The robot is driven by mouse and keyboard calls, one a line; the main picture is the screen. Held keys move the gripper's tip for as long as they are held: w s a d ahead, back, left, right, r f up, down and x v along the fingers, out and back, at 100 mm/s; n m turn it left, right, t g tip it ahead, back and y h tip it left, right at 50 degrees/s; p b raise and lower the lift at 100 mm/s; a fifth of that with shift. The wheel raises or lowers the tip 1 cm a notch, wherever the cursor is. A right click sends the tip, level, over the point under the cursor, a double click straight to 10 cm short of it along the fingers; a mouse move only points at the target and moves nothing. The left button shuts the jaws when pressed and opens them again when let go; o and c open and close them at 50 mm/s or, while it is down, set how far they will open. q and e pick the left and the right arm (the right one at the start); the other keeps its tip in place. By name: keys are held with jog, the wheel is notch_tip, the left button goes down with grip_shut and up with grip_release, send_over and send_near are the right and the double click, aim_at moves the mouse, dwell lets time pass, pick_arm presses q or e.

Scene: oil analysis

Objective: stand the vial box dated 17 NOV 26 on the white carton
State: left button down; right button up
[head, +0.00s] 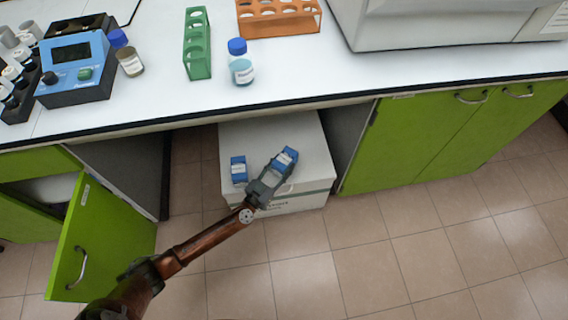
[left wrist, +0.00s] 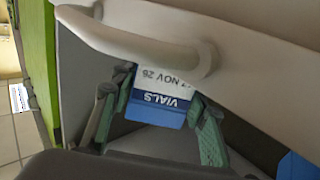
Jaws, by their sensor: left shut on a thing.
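The white carton (head: 262,135) stands on the floor in the open bay under the bench. My left gripper (head: 277,171) is over the right part of its top, shut on a blue and white vial box (head: 286,156). In the left wrist view this vial box (left wrist: 160,105) sits between the two green-padded fingers, its label upside down, reading VIALS and "7 NOV 26", with the first digit partly hidden. Whether it touches the carton is unclear. A second blue vial box (head: 238,170) stands on the carton's left part; its date is unreadable. My right gripper is not in view.
The bench top (head: 310,85) overhangs the carton's back. An open green door (head: 105,235) is at left, closed green cabinets (head: 440,135) at right. A curved pale handle (left wrist: 130,40) crosses close in the left wrist view. The tiled floor in front is clear.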

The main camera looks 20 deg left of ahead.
pick_arm(q)
jog(key=shift+r, duration=0.1)
jog(key=c, duration=1.1)
grip_release()
jog(key=shift+f, duration=0.25)
jog(key=shift+c, duration=0.2)
